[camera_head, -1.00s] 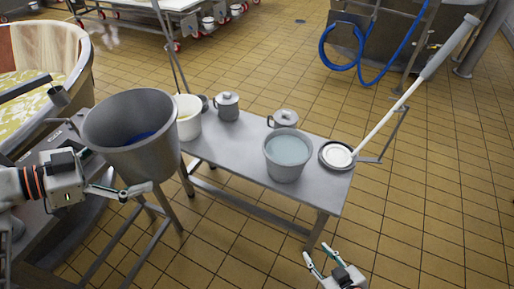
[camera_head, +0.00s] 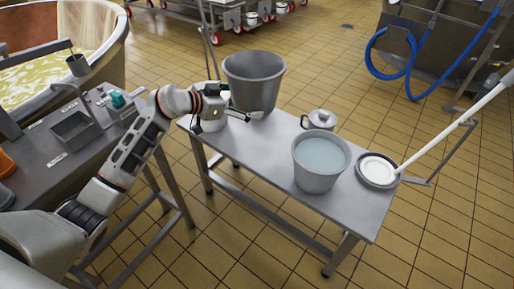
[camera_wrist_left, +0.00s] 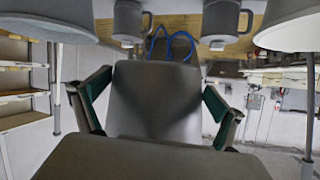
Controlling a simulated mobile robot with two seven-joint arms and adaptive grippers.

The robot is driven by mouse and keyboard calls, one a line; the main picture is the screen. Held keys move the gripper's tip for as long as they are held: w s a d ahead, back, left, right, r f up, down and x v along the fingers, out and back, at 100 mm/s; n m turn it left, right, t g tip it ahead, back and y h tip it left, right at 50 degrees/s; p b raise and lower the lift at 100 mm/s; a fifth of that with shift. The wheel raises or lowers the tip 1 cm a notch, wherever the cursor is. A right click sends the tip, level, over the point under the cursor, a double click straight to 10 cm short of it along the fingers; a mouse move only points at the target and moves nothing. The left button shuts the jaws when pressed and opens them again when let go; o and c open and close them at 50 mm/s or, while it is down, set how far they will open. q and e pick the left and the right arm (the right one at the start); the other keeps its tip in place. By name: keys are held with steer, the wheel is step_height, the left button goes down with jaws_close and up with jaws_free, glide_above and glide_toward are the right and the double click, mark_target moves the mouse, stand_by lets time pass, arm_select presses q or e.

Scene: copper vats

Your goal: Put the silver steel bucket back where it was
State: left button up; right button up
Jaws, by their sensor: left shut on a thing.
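The silver steel bucket (camera_head: 254,72), large and grey, is upright at the far left end of the steel bench (camera_head: 262,150). I cannot tell whether its base touches the bench. My left gripper (camera_head: 248,114) is shut on its near side. In the left wrist view, which looks upside down, the fingers stand on either side of a grey surface (camera_wrist_left: 155,95), seemingly the bucket's wall. The bucket and my gripper hide the back left of the bench in the head view. My right gripper is out of view.
Bare bench lies at front left.

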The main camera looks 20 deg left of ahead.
arm_select(q)
steer(key=shift+w+f, duration=0.35)
steer(key=shift+w, duration=0.05)
steer(key=b, duration=0.3)
glide_above(248, 149)
step_height(248, 149, down, 6)
steer(key=f+b, duration=0.1)
steer(key=f, duration=0.2)
steer(key=f+b, duration=0.1)
steer(key=f, duration=0.1)
steer(key=f+b, duration=0.1)
steer(key=f, duration=0.2)
steer(key=shift+s+f+b, duration=0.25)
steer(key=shift+f+b, duration=0.1)
steer(key=shift+f, duration=0.3)
steer(key=shift+w+b, duration=0.15)
steer(key=shift+b, duration=0.15)
step_height(248, 149, down, 5)
steer(key=shift+r+b, duration=0.15)
steer(key=shift+b, duration=1)
steer(key=shift+r, duration=0.4)
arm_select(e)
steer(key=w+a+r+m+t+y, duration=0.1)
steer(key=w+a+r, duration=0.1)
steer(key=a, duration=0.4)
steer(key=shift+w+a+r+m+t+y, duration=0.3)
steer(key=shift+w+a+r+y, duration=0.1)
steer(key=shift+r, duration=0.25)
arm_select(q)
steer(key=shift+f, duration=0.1)
